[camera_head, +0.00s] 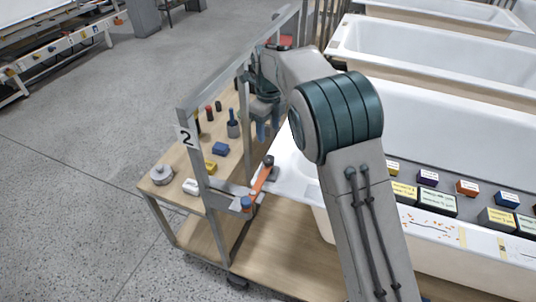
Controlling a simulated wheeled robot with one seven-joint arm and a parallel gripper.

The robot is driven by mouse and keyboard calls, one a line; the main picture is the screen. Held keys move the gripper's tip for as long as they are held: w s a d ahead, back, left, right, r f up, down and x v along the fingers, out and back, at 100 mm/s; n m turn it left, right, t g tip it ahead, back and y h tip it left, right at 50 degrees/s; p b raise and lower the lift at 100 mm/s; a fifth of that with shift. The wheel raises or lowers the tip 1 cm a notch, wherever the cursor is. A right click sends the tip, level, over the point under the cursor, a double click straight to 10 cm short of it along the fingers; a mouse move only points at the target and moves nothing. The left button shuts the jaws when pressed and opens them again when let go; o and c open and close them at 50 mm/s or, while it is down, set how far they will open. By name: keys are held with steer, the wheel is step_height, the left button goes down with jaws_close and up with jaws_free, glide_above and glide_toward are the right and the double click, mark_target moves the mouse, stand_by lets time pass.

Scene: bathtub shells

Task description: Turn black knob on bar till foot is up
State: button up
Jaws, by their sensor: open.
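A metal bar (225,188) crosses the lower end of the grey frame by the number 2 sign, beside the near white bathtub's end. An orange piece (262,180) stands on it at a slant, with a small black knob (269,160) at its upper end. A blue knob (246,203) sits at its lower end. I cannot make out the foot or whether it is up or down. My gripper (267,131) points down above and behind the black knob, apart from it. Its fingers are open, and my arm partly hides it.
A wooden cart (160,196) on the left carries a blue block (220,149), a yellow block (210,167), a round metal piece (161,175) and several small tools. White bathtubs (450,130) fill the right, with several labelled blocks on the near rim.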

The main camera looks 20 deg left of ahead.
mark_target(268, 158)
step_height(268, 158, down, 12)
steer(key=shift+r+p, duration=0.25)
steer(key=shift+p, duration=0.35)
steer(key=c, duration=1)
